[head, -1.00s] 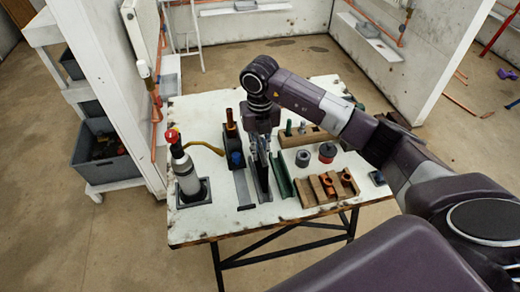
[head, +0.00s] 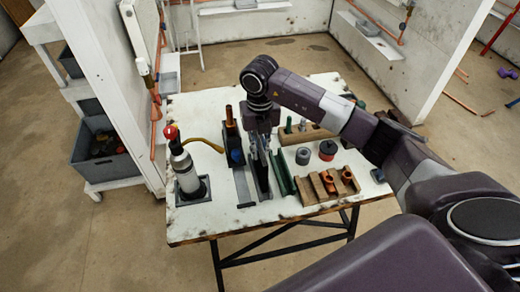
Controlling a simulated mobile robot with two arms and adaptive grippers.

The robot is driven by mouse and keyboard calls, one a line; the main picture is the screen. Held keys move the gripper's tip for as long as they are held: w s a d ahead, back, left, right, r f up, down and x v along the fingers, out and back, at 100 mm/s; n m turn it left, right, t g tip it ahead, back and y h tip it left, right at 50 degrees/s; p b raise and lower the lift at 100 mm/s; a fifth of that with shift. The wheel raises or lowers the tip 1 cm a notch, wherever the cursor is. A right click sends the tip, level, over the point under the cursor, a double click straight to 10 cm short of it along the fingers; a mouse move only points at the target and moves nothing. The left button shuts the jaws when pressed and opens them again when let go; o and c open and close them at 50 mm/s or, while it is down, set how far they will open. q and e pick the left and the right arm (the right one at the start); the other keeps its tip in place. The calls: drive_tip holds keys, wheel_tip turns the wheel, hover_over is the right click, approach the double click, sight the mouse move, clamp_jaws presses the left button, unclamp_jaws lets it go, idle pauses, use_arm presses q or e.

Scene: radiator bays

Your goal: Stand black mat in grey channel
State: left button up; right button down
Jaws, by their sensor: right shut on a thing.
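My right gripper (head: 259,150) points down over the middle of the workbench and is shut on the black mat (head: 263,186). The mat is a thin dark slab held on edge, its long side running toward the bench's front. The grey channel (head: 242,184) is a long narrow grey strip on the bench, just left of the mat, with a dark piece at its near end. The gripper hides the mat's upper far part. I cannot tell whether the mat's lower edge touches the bench. My left gripper is out of view.
A green channel (head: 281,174) stands close right of the mat. A wooden block with copper fittings (head: 329,186) lies further right. A grey cylinder (head: 303,156) and a red-topped tin (head: 327,150) stand behind it. A red-topped bottle (head: 184,168) stands at the left.

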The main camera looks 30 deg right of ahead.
drive_tip(key=shift+f+b, duration=0.95)
drive_tip(key=shift+f, duration=0.4)
drive_tip(key=c, duration=1.9)
unclamp_jaws()
drive_tip(key=shift+r, duration=0.1)
drive_tip(key=shift+r+p, duration=2.3)
drive_tip(key=shift+r, duration=1.15)
